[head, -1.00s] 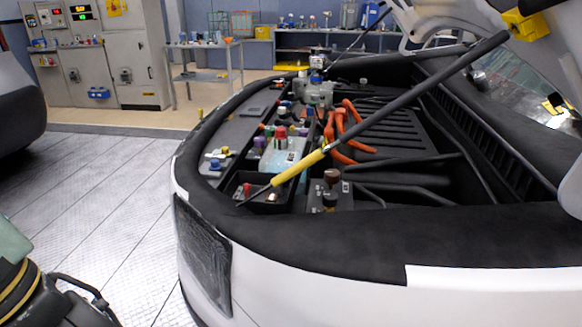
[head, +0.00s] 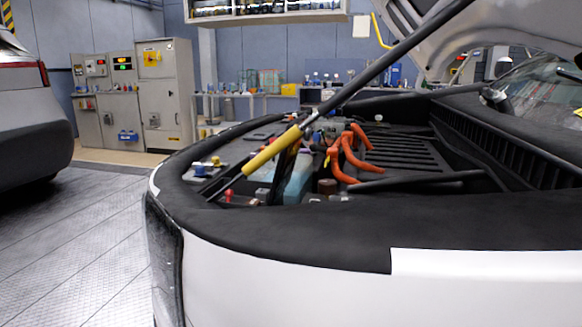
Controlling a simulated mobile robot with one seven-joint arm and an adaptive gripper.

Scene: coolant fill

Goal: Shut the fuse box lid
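The engine bay (head: 330,170) of a white car is open in front of me, seen from a low angle. Near its front left corner a red-topped part (head: 229,195) shows just above the black rim, with dark panels beside it. I cannot tell for sure which of these is the fuse box or its lid, as the rim and the yellow-sleeved prop rod (head: 272,152) hide much there. My gripper is not in view.
The raised hood (head: 500,35) hangs over the bay at the upper right, held by the rod. Orange cables (head: 348,155) lie in the bay. A grey car (head: 30,115) stands at the left; cabinets (head: 165,95) stand behind. The floor between is clear.

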